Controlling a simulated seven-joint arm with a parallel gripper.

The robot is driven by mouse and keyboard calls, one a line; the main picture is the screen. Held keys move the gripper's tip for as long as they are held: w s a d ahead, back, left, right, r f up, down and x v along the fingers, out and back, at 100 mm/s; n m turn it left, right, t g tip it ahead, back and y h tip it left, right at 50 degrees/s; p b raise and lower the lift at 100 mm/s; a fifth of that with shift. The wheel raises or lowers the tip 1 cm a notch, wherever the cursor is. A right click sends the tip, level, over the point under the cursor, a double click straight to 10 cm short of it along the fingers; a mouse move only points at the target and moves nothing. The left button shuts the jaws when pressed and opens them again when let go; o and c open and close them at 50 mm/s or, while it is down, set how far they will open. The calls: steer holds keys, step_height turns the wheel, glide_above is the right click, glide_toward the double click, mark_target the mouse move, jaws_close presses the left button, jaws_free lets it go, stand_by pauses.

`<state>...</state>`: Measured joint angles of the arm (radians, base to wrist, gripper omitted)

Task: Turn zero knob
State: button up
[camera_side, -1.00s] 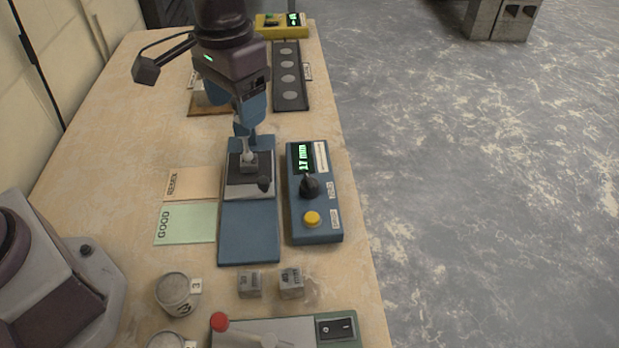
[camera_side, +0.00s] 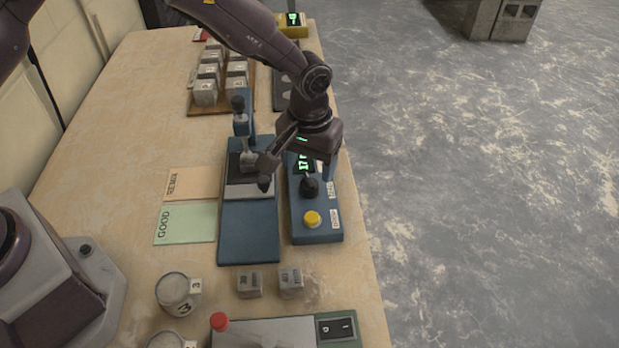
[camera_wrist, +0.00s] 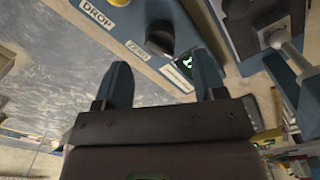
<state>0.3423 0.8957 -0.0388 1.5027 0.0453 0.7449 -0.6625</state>
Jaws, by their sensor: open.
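The zero knob (camera_side: 310,187) is a black knob on the blue control box (camera_side: 318,233), beside a small label. It also shows in the wrist view (camera_wrist: 160,38), next to the label "ZERO". My gripper (camera_side: 314,166) is above the box's display end, pointing down. In the wrist view its two blue fingers (camera_wrist: 160,72) are apart with nothing between them, and the knob lies beyond the fingertips, apart from them. The green display (camera_side: 305,163) is partly hidden by my gripper in the side view. A yellow button (camera_side: 312,219) sits at the box's near end.
Two grey cubes (camera_side: 291,282) and a numbered tub (camera_side: 174,292) are nearer. A tray of cubes (camera_side: 205,93) is behind. The table's right edge is close.

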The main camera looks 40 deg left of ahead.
mark_target(310, 179)
steer(key=shift+f, duration=2.35)
steer(key=c, duration=0.9)
